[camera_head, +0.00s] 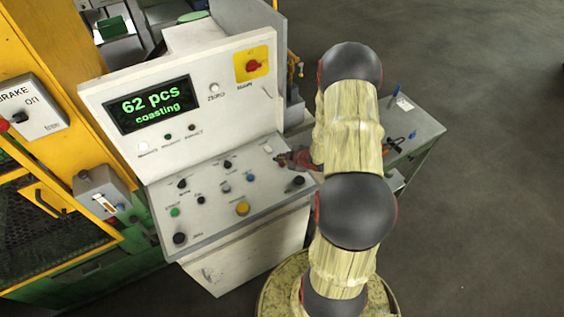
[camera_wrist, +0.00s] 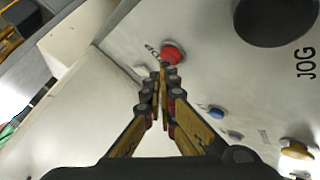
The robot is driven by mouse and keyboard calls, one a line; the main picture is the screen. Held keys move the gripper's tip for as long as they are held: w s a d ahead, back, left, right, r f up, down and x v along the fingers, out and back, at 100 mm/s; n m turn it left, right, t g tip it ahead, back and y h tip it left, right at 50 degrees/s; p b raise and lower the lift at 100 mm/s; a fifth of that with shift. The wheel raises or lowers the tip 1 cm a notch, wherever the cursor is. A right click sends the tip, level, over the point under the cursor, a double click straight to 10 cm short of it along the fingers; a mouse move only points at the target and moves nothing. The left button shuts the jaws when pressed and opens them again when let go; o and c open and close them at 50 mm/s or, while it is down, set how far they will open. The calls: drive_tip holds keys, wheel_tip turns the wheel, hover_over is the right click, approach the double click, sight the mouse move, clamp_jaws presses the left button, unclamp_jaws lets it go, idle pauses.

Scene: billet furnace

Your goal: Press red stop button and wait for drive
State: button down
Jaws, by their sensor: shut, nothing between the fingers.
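The red stop button (camera_wrist: 174,53) sits on the sloped light grey control panel (camera_head: 211,235), beside a partly covered label. My gripper (camera_wrist: 163,72) is shut and empty, its fingertips right at the button's near edge in the wrist view; I cannot tell if they touch it. In the head view my gripper (camera_head: 283,160) reaches the panel's upper right part, and the stop button cannot be made out there. The display (camera_head: 150,105) on the upright panel reads "62 pcs" and "coasting" in green.
On the panel are a yellow button (camera_head: 242,208), a green button (camera_head: 175,212) and several dark knobs. A red rotary switch on a yellow plate (camera_head: 253,64) is above. A brake box (camera_head: 35,106) is at left, a grey side table (camera_head: 415,125) at right. Open floor lies further right.

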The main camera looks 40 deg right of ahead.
sight(281, 164)
drive_tip(key=shift+r, duration=0.45)
drive_tip(key=shift+r+p, duration=2.05)
drive_tip(key=shift+r, duration=0.5)
drive_tip(key=shift+f, duration=0.1)
